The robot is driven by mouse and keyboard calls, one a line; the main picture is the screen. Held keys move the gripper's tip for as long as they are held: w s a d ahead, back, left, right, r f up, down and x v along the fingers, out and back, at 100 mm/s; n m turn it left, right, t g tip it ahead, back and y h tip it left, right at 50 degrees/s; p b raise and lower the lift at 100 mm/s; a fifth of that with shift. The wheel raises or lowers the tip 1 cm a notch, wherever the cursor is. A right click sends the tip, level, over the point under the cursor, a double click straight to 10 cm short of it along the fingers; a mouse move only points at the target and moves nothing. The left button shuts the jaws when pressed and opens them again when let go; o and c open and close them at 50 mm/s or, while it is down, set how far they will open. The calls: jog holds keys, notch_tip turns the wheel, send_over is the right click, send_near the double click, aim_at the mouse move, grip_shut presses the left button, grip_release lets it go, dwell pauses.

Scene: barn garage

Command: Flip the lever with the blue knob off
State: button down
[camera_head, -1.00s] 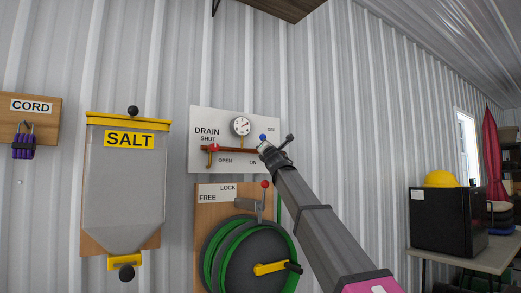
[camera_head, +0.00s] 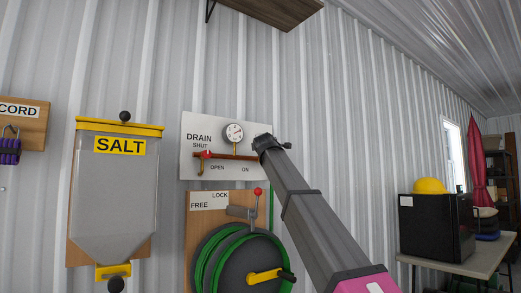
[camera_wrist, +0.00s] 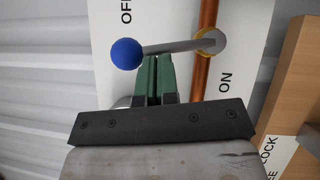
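In the wrist view, the lever (camera_wrist: 175,46) runs from its round pivot (camera_wrist: 210,42) on a copper pipe to the blue knob (camera_wrist: 126,53) at left. In the head view my gripper covers the lever and knob on the white DRAIN panel (camera_head: 192,130).
The SALT bin (camera_head: 115,195) hangs at left. A table with a black box (camera_head: 437,225) stands at right.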

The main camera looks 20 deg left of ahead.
jog(key=shift+w+d+r+m+g+h, duration=0.3)
jog(key=shift+w+m+g+h, duration=0.15)
jog(key=shift+m, duration=0.45)
jog(key=shift+s, duration=0.15)
